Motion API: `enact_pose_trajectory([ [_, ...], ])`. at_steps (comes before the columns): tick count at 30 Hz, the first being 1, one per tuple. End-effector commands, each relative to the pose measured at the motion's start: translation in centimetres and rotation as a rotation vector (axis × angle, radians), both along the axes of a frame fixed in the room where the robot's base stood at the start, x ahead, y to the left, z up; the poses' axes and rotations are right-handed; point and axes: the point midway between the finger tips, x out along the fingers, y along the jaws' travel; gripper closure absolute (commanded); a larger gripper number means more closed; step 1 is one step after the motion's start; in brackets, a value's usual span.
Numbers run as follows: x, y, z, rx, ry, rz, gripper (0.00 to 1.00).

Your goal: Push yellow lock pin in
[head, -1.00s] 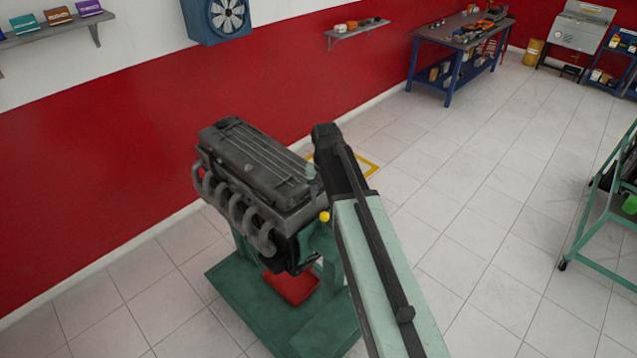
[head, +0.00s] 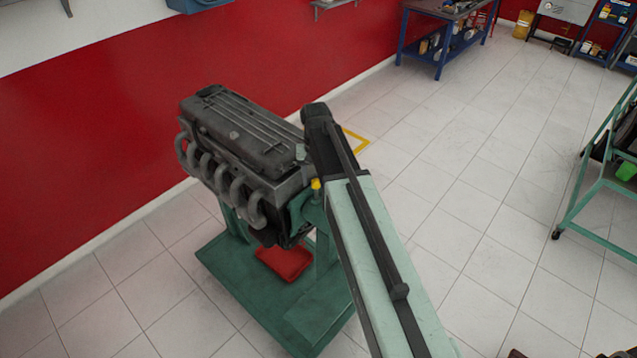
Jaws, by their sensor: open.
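The yellow lock pin (head: 316,184) shows as a small yellow knob on the green engine stand (head: 322,255), just right of the engine's lower corner. The grey engine (head: 245,140) is mounted on that stand. My arm runs up from the bottom of the head view, close along the right side of the pin, and ends in a dark joint beside the engine. My gripper cannot be seen past the arm. The arm hides part of the stand. How far the pin sits in its hole is too small to tell.
A red tray (head: 284,262) lies on the stand's base. A green trolley frame (head: 580,205) stands at the right. A blue workbench (head: 440,35) is at the back by the red wall (head: 90,150). The tiled floor (head: 490,270) between stand and trolley is clear.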

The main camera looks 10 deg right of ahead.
Motion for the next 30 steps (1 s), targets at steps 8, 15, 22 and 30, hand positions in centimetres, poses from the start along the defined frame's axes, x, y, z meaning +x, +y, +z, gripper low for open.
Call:
enact_pose_trajectory([
  [8, 0.00, 0.05, 0.14, 0.000, 0.000, 0.001, 0.97],
  [15, 0.00, 0.08, 0.14, 0.000, 0.000, 0.001, 1.00],
  [22, 0.01, 0.12, 0.14, 0.000, 0.000, 0.001, 1.00],
  [30, 0.01, 0.15, 0.14, 0.000, 0.000, 0.002, 1.00],
])
